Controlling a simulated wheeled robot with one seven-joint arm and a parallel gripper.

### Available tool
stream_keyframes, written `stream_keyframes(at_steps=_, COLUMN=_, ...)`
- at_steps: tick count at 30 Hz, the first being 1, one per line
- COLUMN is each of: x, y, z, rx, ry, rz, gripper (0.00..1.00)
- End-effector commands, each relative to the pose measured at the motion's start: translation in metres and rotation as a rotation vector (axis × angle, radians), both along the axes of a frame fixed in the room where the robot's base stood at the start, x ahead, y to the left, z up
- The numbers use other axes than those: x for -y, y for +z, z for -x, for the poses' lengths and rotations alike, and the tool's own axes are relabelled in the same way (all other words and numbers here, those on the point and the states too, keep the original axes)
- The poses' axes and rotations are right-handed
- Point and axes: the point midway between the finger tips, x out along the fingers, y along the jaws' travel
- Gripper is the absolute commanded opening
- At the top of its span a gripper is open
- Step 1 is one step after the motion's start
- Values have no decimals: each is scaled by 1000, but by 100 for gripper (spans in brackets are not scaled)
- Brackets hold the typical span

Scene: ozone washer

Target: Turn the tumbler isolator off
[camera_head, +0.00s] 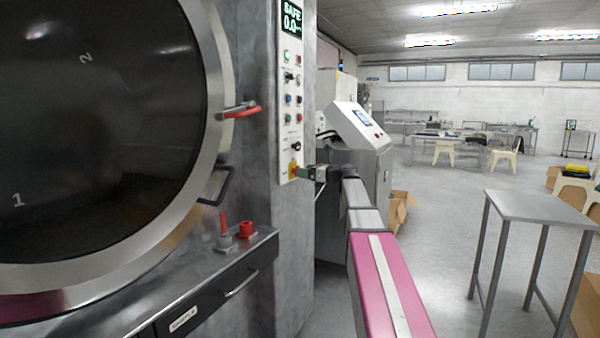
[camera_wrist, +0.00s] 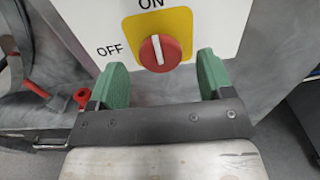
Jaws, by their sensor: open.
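The tumbler isolator is a red round knob (camera_wrist: 160,53) on a yellow plate (camera_wrist: 181,22) at the foot of the white control panel. Its white line stands nearly upright, pointing towards the ON label (camera_wrist: 151,3); the OFF label (camera_wrist: 110,50) is to its left. In the head view the isolator's yellow and red (camera_head: 293,170) show at the panel's lower end. My gripper (camera_wrist: 162,61) is open, with one green finger on each side of the knob and gaps between. In the head view my gripper (camera_head: 304,174) is right at the panel, partly covering the isolator.
The white control panel (camera_head: 291,110) holds several buttons and a lit display (camera_head: 291,18) above. To its left are the big round washer door (camera_head: 215,120) with a red-handled latch (camera_head: 240,111) and a ledge with red fittings (camera_head: 246,230). A steel table (camera_head: 530,206) stands at right.

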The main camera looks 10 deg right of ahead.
Motion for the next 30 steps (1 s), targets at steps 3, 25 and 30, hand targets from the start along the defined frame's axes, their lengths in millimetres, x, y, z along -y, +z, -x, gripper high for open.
stream_keyframes(at_steps=3, x=-13, y=0, z=-11, rx=-1, ry=1, rz=1, gripper=74)
stream_keyframes(at_steps=25, x=-25, y=0, z=-19, rx=0, ry=-1, rz=1, gripper=27)
stream_keyframes(at_steps=30, x=-26, y=0, z=-18, rx=8, ry=-1, rz=7, gripper=27)
